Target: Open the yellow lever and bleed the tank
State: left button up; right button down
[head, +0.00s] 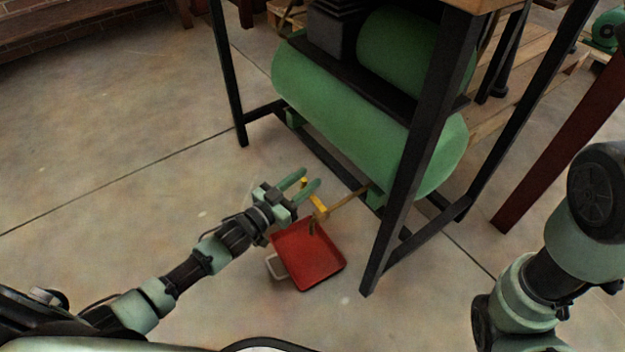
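The green tank (335,110) lies on its side low inside a black metal frame. A brass-coloured pipe (348,197) comes out from under the tank toward the left. It ends in a valve with a yellow lever (308,190) that points up and left. The valve's outlet hangs above a red tray (311,258) on the floor. My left gripper (305,182) is open, its two green fingers pointing right, close to the lever's end. I cannot tell whether a finger touches the lever. My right arm shows at the right edge, but its gripper is out of view.
Black legs of the frame (407,180) stand right of the valve and behind it. A dark red post (560,140) leans at the right. A wooden pallet (520,90) lies behind the frame. The concrete floor at left is clear.

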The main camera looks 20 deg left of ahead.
pick_arm(q)
jog(key=shift+b+x, duration=0.5)
jog(key=shift+x, duration=0.95)
grip_shut()
dwell(0.3)
